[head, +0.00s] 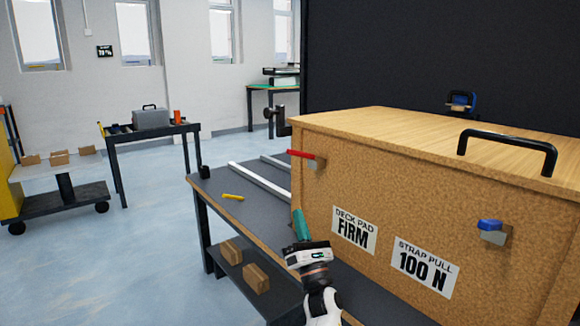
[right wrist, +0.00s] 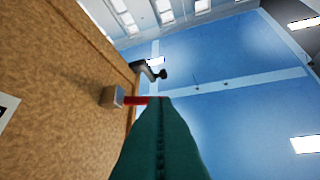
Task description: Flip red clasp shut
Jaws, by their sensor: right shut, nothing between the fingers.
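The red clasp (head: 303,155) is on the wooden crate (head: 400,165), near the upper left of its front face. Its red lever sticks out to the left from a grey block. In the right wrist view the red lever (right wrist: 133,100) points toward my fingertips, and part of it may be hidden behind them. My right gripper (head: 297,213) has teal fingers pressed together and empty. In the head view it is below the red clasp, in front of the crate. Its fingers also show in the right wrist view (right wrist: 160,102). My left gripper is not in view.
A blue clasp (head: 490,228) is on the right of the crate's front, and a black handle (head: 508,150) is on its lid. A black fitting (head: 277,120) juts from the left end. The dark table (head: 225,185) holds a yellow item (head: 233,197) and pale rails (head: 258,182).

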